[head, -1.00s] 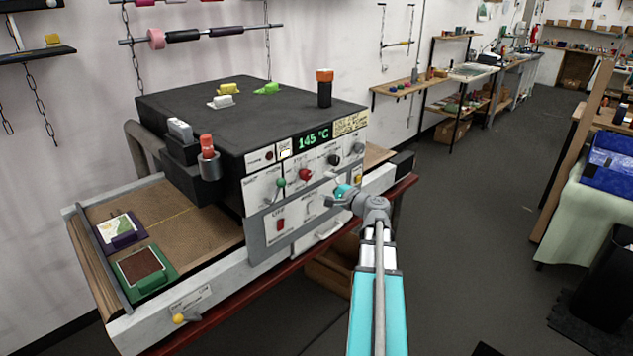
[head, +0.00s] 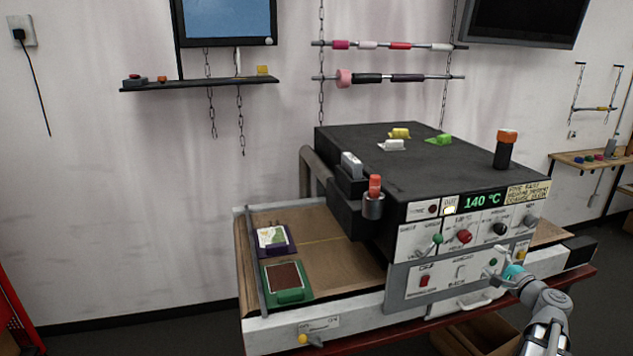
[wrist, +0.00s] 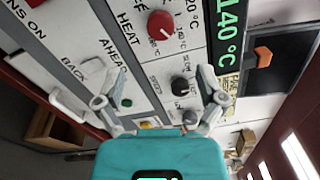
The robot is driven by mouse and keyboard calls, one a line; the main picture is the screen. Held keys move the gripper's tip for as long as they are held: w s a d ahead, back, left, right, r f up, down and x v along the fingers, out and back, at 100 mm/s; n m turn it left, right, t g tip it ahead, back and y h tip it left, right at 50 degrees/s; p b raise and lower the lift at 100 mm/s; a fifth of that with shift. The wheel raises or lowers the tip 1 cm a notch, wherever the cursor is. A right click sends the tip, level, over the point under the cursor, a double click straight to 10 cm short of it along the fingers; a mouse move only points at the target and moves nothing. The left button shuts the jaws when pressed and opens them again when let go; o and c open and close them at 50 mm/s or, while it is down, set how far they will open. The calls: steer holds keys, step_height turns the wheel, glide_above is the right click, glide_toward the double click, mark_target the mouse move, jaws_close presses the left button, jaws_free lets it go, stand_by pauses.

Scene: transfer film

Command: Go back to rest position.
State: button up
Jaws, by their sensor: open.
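My gripper (head: 493,269) is in front of the control panel (head: 412,241) of the black conveyor machine (head: 440,165), at its lower right part. In the wrist view my gripper (wrist: 160,92) is open, its two fingers apart with nothing between them. The panel fills much of that view, with a red knob (wrist: 161,25), a black knob (wrist: 180,88) and a small green button (wrist: 126,102) near the left finger. The display (head: 482,201) reads 140 °C. I cannot tell whether a finger touches the panel.
A purple frame (head: 272,240) and a green frame (head: 287,283) lie on the conveyor belt (head: 345,262) at left. An orange-capped bottle (head: 505,149) and small coloured clips stand on the machine's top. A shelf (head: 200,84) hangs on the wall. Open floor lies at right.

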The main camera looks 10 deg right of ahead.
steer(key=w+a+f+n+g+y, duration=0.2)
steer(key=a+f+n+g, duration=0.15)
steer(key=a, duration=0.55)
steer(key=w+a+f+n+g+y, duration=0.1)
steer(key=a+f+n+g, duration=0.25)
steer(key=a, duration=0.45)
steer(key=w+a+f+n+g+y, duration=0.2)
steer(key=a+f+n, duration=0.15)
steer(key=a, duration=0.55)
steer(key=s+a+f+n+g+h, duration=0.3)
steer(key=s+a+f+n+g, duration=0.1)
steer(key=a, duration=0.5)
steer(key=s+a+f+n+g+h, duration=0.3)
steer(key=s+a+f+n+g, duration=0.1)
steer(key=a, duration=0.4)
steer(key=shift+s+a+n+g+h, duration=0.35)
steer(key=shift+s+n+g, duration=0.15)
steer(key=shift+s+n, duration=0.4)
